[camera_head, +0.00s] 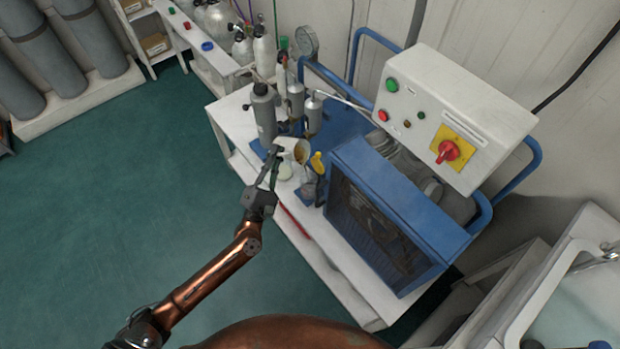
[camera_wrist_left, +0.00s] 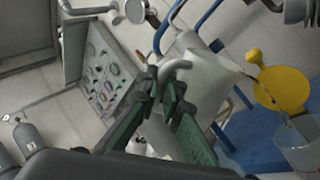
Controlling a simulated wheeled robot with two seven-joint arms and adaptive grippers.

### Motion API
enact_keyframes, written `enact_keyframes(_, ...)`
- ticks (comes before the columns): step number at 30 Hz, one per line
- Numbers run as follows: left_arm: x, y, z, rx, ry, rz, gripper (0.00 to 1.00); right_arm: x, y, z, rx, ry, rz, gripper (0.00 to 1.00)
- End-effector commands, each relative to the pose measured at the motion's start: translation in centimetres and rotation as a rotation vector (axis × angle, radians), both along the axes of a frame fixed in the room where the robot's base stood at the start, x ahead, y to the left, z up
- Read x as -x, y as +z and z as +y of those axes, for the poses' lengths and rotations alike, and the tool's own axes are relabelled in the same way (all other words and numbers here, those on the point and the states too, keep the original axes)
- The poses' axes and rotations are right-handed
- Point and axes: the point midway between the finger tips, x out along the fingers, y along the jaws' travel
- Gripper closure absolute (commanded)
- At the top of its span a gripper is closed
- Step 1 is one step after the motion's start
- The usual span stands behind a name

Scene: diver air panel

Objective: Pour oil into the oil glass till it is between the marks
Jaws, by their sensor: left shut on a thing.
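My left gripper (camera_head: 272,162) is shut on the handle of a white oil jug (camera_head: 291,147), above the bench beside the blue machine. In the left wrist view the gripper (camera_wrist_left: 168,88) holds the jug (camera_wrist_left: 212,82) tilted, its lip to the right. A thin line runs from the lip down to a clear oil glass (camera_wrist_left: 299,146), and looks like a stream of oil. The level and marks in the glass cannot be made out. A yellow cap (camera_wrist_left: 283,89) stands behind the glass; it also shows in the head view (camera_head: 317,163). My right gripper is not in view.
The blue compressor housing (camera_head: 395,215) stands right of the jug, under a white control box (camera_head: 455,115) with a red switch. Grey cylinders (camera_head: 264,115) stand close behind the jug. The green floor (camera_head: 130,220) at left is clear.

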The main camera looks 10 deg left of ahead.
Motion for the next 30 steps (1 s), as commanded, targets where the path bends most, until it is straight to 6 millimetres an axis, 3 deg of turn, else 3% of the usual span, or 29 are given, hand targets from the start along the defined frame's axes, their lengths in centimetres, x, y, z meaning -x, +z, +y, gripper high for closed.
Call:
enact_keyframes(18, 0.2, 0.4, 0.0, -0.022, 0.005, -0.021, 1.0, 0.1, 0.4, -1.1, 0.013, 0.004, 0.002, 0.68)
enact_keyframes(30, 0.0, 0.7, -0.1, -0.034, 0.007, -0.032, 1.0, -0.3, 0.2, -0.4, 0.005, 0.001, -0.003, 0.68)
